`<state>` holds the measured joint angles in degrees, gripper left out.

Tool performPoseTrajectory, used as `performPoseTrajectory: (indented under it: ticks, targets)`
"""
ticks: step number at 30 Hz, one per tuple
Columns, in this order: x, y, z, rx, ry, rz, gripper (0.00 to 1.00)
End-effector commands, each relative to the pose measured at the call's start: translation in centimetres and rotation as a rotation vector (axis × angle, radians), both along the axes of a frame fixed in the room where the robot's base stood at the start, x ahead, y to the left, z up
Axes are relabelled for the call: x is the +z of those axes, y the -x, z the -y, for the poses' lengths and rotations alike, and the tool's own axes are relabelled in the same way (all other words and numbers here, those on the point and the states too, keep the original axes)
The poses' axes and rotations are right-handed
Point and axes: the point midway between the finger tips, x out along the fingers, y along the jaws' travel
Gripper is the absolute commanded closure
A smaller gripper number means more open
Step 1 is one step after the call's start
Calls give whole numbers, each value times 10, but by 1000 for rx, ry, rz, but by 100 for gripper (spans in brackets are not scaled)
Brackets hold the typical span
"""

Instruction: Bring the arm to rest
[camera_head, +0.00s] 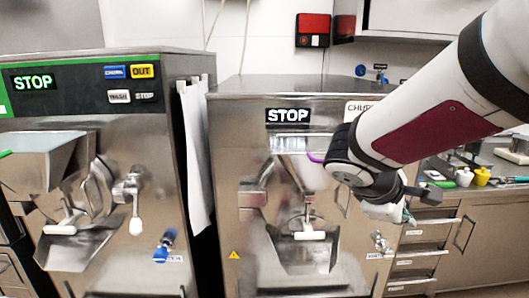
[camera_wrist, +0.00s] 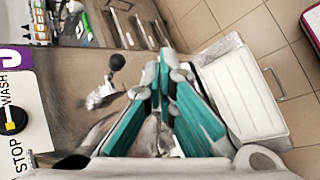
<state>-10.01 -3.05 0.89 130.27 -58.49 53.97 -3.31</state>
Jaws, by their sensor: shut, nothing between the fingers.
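My arm reaches in from the upper right of the head view, in front of the right-hand freezer (camera_head: 292,95). My gripper (camera_head: 404,214) hangs at the end of it, low beside that freezer's right front edge and largely hidden by the wrist. In the wrist view my gripper (camera_wrist: 166,72) shows teal-padded fingers with their tips together. It is shut and empty. No object is held.
A second freezer (camera_head: 92,120) stands at the left, with a white cloth (camera_head: 197,150) between the two. A counter with drawers (camera_head: 424,252) and small bottles is at the right. In the wrist view, a white bin (camera_wrist: 243,92) stands on the tiled floor (camera_wrist: 215,22).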

Motion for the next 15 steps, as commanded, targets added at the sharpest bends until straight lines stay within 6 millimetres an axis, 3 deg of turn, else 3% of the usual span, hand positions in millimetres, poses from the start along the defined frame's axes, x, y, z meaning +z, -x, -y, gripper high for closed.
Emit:
performPoseTrajectory:
  ticks: [1,6,12,15]
  targets:
    - [6,22,2,-67,-72,36,100]
    - [10,87,-9,-283,-340,135,100]
    - [11,146,-42,-491,-665,252,100]
    - [12,164,-60,-562,-805,298,100]
